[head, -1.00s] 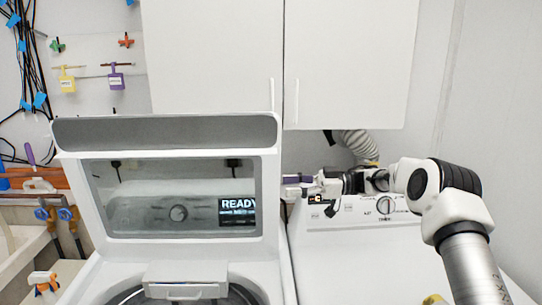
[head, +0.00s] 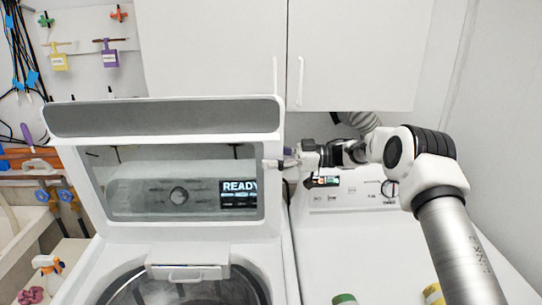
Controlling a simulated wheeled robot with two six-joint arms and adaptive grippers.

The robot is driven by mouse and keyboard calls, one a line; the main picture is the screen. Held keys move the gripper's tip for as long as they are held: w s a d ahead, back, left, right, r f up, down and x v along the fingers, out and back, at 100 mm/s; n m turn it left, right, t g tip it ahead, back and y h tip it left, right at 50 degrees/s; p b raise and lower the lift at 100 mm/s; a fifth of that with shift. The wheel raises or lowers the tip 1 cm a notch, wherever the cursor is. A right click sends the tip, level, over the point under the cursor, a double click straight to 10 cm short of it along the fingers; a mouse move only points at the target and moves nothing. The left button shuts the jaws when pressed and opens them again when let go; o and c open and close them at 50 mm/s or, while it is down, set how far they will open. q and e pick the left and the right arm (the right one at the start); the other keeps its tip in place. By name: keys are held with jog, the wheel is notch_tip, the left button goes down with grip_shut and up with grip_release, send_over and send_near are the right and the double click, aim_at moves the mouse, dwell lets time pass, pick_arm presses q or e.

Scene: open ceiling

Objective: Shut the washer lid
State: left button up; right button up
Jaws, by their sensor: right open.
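The washer lid (head: 165,118) stands raised at the back of the white top-load washer (head: 105,268). Its window shows the control panel behind, with a knob and a display reading READY. The washer's round opening (head: 185,287) shows at the bottom of the view. My right gripper (head: 275,164) is open, its fingertips at the right edge of the raised lid; I cannot tell whether they touch it. My left gripper is not in view.
A white dryer (head: 345,250) stands to the right, with bottle caps (head: 344,299) at its front. White cabinets (head: 360,55) hang above. A sink (head: 25,235) and a spray bottle (head: 47,265) are on the left.

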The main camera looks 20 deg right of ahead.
jog(key=shift+s+a+r, duration=0.1)
jog(key=shift+s+r, duration=0.05)
jog(key=shift+s, duration=0.05)
grip_shut()
jog(key=s+a+f+n+b, duration=0.3)
jog(key=s+f+b, duration=0.1)
jog(key=s, duration=0.4)
jog(key=s+a+f+n+b, duration=0.2)
jog(key=s+a+f+b, duration=0.1)
jog(key=s, duration=0.5)
jog(key=shift+a+f+n+b, duration=0.3)
jog(key=shift+f+n+b, duration=0.15)
jog(key=shift+f, duration=0.15)
